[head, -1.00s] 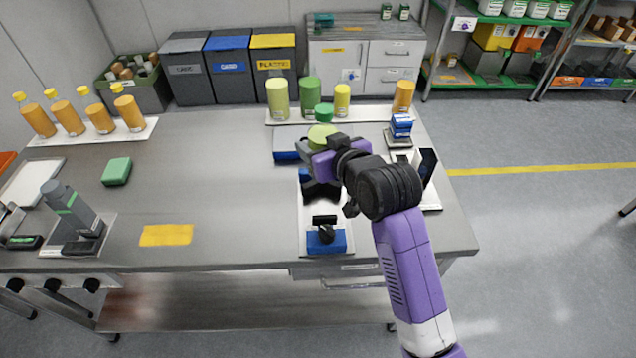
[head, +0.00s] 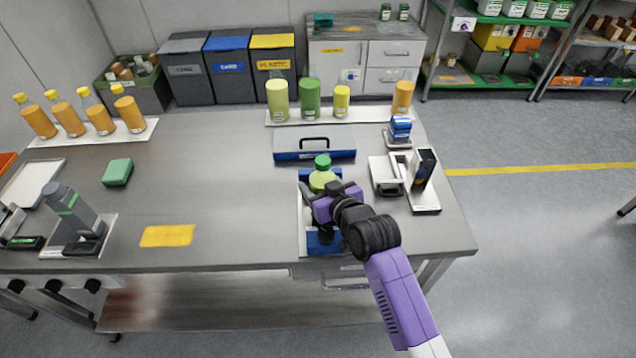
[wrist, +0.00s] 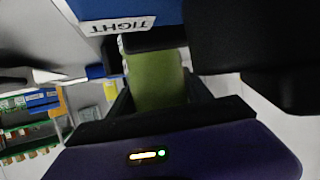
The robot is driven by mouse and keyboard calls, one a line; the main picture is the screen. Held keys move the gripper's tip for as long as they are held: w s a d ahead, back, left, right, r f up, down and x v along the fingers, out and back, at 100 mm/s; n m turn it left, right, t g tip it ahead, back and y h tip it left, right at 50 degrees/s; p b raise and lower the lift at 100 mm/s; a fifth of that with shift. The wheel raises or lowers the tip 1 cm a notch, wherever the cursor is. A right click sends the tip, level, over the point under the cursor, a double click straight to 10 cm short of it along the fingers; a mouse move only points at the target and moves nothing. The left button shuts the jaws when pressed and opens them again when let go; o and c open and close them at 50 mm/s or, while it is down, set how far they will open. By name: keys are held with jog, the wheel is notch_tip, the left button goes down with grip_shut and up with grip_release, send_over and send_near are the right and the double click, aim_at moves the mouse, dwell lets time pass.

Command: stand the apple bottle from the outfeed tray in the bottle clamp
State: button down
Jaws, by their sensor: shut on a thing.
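The apple bottle (head: 322,182), light green with a darker green cap, is upright in the head view. My gripper (head: 325,193) is shut on its body from the near right side. The bottle clamp, with blue blocks (head: 316,243) on a pale base (head: 303,225), lies around and below it. My gripper and arm hide most of the clamp and the bottle's foot, so I cannot tell whether the bottle rests in it. In the wrist view the green bottle body (wrist: 158,80) sits between my fingers, close to a blue block (wrist: 120,10) labelled TIGHT.
A blue-and-grey case (head: 314,147) with a black handle lies behind the clamp. A white device (head: 384,175) and a dark upright box (head: 424,168) stand to the right. A white tray (head: 370,115) at the back holds several bottles or jars. The table's middle left is mostly clear.

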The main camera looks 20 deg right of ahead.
jog(key=shift+f, duration=0.1)
jog(key=shift+c, duration=2.3)
grip_release()
jog(key=shift+r, duration=0.2)
jog(key=shift+s, duration=0.3)
jog(key=v, duration=1.1)
jog(key=shift+s+r+b, duration=0.1)
jog(key=shift+s+b, duration=0.1)
jog(key=shift+b, duration=0.2)
